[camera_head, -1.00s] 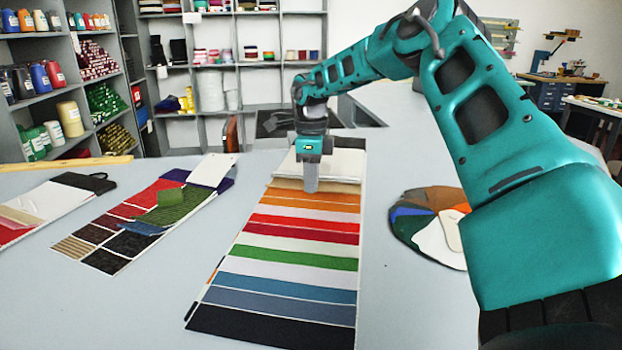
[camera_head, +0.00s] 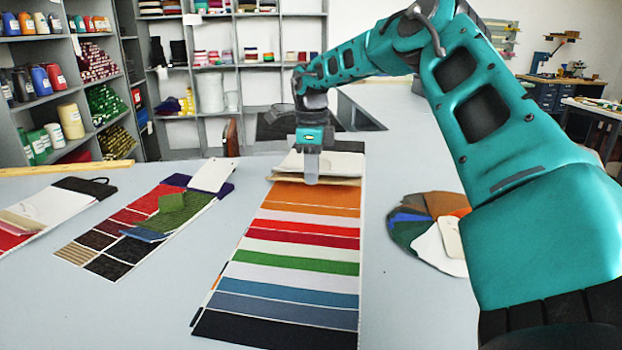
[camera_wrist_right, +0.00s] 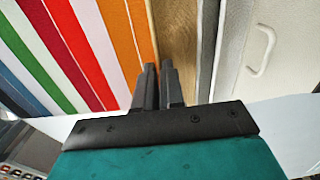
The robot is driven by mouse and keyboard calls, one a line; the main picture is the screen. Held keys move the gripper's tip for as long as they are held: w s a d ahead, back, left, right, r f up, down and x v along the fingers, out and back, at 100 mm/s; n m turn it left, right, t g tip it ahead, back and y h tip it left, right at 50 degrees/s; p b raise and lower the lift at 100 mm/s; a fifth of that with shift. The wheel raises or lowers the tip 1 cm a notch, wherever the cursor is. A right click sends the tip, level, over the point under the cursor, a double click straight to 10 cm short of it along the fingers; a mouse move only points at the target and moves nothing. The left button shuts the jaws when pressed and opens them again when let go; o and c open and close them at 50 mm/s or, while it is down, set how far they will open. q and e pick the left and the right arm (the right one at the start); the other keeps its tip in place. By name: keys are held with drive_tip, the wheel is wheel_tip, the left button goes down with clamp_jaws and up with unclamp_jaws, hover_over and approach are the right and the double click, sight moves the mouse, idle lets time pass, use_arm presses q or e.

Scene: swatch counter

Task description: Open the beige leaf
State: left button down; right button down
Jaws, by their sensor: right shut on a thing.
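A long fan of coloured swatch leaves (camera_head: 290,250) lies on the counter, running from black at the near end to orange, beige and white at the far end. The beige leaf (camera_head: 343,181) is a narrow strip between the orange and the white leaf (camera_head: 343,163). My right gripper (camera_head: 311,180) is at the beige leaf's near edge, fingers pointing down and shut on it. In the right wrist view the gripper (camera_wrist_right: 163,68) has its fingers close together against the beige leaf (camera_wrist_right: 177,30), beside the orange leaf (camera_wrist_right: 120,40). The pinched edge is hidden between the fingers. My left gripper is not in view.
A dark red swatch card (camera_head: 115,262) and a white one (camera_head: 40,208) lie to the left. A round fan of coloured pieces (camera_head: 410,222) lies right of the leaves. The grey counter (camera_head: 120,320) is bare in front. Shelves stand behind.

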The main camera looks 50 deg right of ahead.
drive_tip(key=w+d+r+p, duration=0.1)
drive_tip(key=r+p, duration=0.2)
drive_tip(key=r, duration=0.2)
drive_tip(key=w+d+r+p, duration=0.1)
drive_tip(key=d+r+p, duration=0.1)
drive_tip(key=r, duration=0.3)
drive_tip(key=shift+w+d+p, duration=0.15)
drive_tip(key=shift+d+p, duration=0.1)
drive_tip(key=shift+p, duration=0.15)
drive_tip(key=c, duration=1.3)
unclamp_jaws()
drive_tip(key=shift+f, duration=0.1)
drive_tip(key=shift+o, duration=0.4)
wheel_tip(320, 180, up, 8)
drive_tip(key=shift+f, duration=0.2)
